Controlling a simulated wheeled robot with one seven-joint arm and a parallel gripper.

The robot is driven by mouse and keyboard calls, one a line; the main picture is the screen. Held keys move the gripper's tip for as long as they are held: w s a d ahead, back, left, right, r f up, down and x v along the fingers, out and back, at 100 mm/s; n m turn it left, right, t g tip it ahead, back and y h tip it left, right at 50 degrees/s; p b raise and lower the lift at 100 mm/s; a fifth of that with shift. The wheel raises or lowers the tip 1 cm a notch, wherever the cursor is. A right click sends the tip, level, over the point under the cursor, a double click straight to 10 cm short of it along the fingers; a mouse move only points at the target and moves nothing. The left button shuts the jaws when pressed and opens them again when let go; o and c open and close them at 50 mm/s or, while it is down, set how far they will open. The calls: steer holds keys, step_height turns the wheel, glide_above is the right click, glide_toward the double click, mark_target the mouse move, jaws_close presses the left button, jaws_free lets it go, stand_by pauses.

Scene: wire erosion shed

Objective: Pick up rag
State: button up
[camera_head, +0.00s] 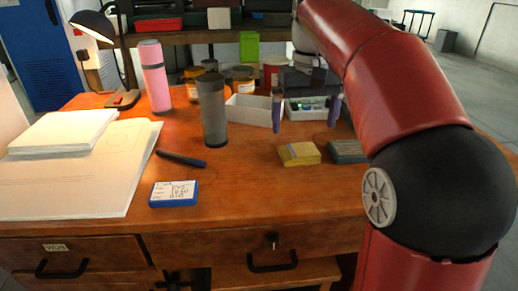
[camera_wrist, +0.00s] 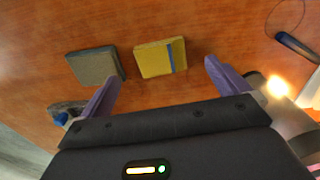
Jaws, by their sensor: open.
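A folded yellow cloth-like pad with a blue stripe (camera_head: 299,154) lies flat on the desk; it also shows in the wrist view (camera_wrist: 160,57). A dark grey-green pad of similar size (camera_head: 346,151) lies just right of it, and left of it in the wrist view (camera_wrist: 93,66). I cannot tell for sure which one is the rag. My gripper (camera_head: 307,108) points down above the desk, behind the two pads in the head view. Its purple fingers are wide apart and empty. In the wrist view the yellow pad lies ahead of the gap between the fingertips (camera_wrist: 161,76).
A grey cylinder (camera_head: 212,112) and white bin (camera_head: 248,110) stand left of my gripper. A marker (camera_head: 181,159), blue-edged label box (camera_head: 173,194) and paper (camera_head: 84,180) lie left. A pink bottle (camera_head: 155,76) and lamp (camera_head: 97,28) stand behind. The desk before the pads is clear.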

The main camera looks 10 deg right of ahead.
mark_target(301, 152)
steer(key=shift+w+a+f, duration=0.1)
steer(key=shift+w+a, duration=0.15)
steer(key=shift+f, duration=0.4)
steer(key=f, duration=0.2)
steer(key=f+b, duration=0.1)
steer(key=f, duration=0.3)
steer(key=shift+d+f+b, duration=0.3)
steer(key=shift+b, duration=0.05)
steer(key=c, duration=0.9)
